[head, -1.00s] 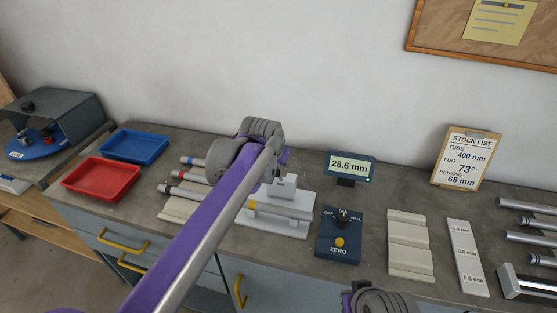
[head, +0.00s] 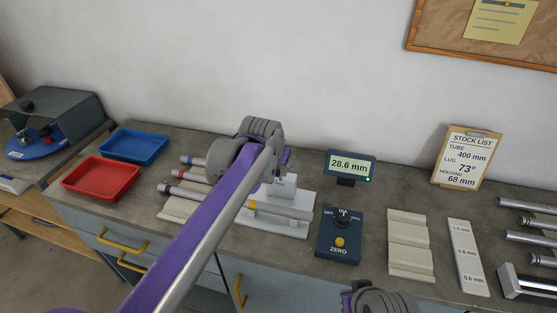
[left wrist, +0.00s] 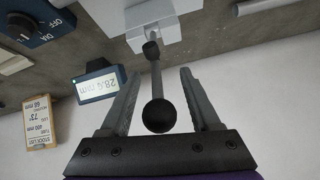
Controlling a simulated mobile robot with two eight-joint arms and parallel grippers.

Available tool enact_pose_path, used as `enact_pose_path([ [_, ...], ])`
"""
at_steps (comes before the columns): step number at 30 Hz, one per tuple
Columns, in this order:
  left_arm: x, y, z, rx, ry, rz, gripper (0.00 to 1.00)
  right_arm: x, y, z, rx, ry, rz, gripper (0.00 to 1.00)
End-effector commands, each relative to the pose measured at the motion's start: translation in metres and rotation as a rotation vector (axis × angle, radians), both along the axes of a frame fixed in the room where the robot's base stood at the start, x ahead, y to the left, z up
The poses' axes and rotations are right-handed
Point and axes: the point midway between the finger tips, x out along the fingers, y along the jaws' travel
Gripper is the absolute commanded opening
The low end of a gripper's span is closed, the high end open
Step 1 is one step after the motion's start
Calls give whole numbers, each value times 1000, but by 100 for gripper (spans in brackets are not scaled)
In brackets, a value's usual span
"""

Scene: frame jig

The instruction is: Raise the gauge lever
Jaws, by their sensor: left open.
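The white gauge (head: 301,228) stands on the bench in the head view, partly hidden behind my left arm. A grey tube (head: 285,210) with a yellow band lies at its base. In the left wrist view the gauge lever (left wrist: 156,80) is a thin rod with a black ball knob (left wrist: 159,116), running from the white gauge body (left wrist: 150,18). My left gripper (left wrist: 154,75) is open, with the knob and rod between its fingers; gaps show on both sides. In the head view its fingers are hidden behind the arm. The gauge display (head: 350,166) reads 28.6 mm. My right gripper is out of view.
A blue control box (head: 339,236) with a dial and yellow ZERO button stands right of the gauge. Red (head: 102,179) and blue (head: 134,146) trays and more tubes lie left.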

Motion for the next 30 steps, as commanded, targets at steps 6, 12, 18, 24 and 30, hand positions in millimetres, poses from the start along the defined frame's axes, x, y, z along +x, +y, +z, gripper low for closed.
enact_pose_path([
  [6,-9,3,13,0,-1,0,63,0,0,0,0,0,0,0],
  [12,-32,10,45,1,0,-1,63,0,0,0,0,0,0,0],
  [18,-52,17,73,1,0,-1,63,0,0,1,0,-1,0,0],
  [24,-61,20,86,0,0,0,63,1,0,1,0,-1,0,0],
  [30,-62,20,87,0,0,0,63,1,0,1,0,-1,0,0],
])
